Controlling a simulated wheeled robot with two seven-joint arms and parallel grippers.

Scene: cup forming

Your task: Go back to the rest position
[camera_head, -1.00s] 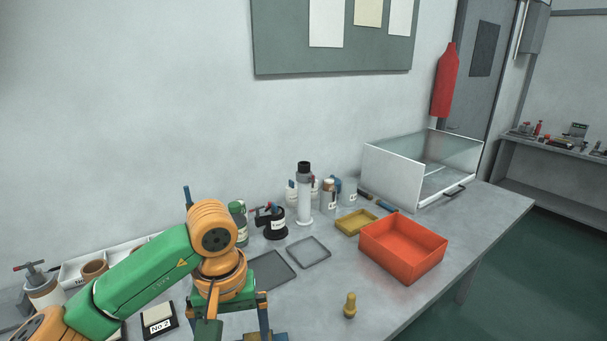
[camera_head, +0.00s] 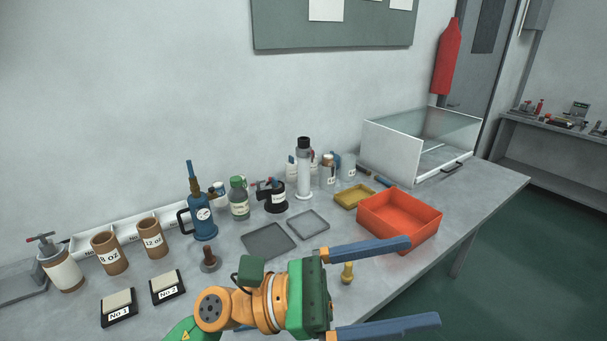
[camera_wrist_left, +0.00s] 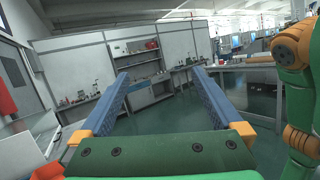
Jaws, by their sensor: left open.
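My left gripper (camera_head: 388,289) is in the lower middle of the head view, in front of the bench. Its two long blue fingers are spread wide and point right, with nothing between them. In the left wrist view the fingers (camera_wrist_left: 158,88) are also apart, with only the distant room beyond them. My right gripper is not in the head view. An orange and green arm link of mine shows at the right edge of the left wrist view.
The grey bench (camera_head: 335,255) holds a red bin (camera_head: 398,236), a yellow tray (camera_head: 352,197), a brass-coloured peg (camera_head: 347,274) close to the left gripper, a blue torch (camera_head: 203,222), brown cups (camera_head: 109,254) and a glass-sided box (camera_head: 392,150). Green floor (camera_head: 530,260) lies open at right.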

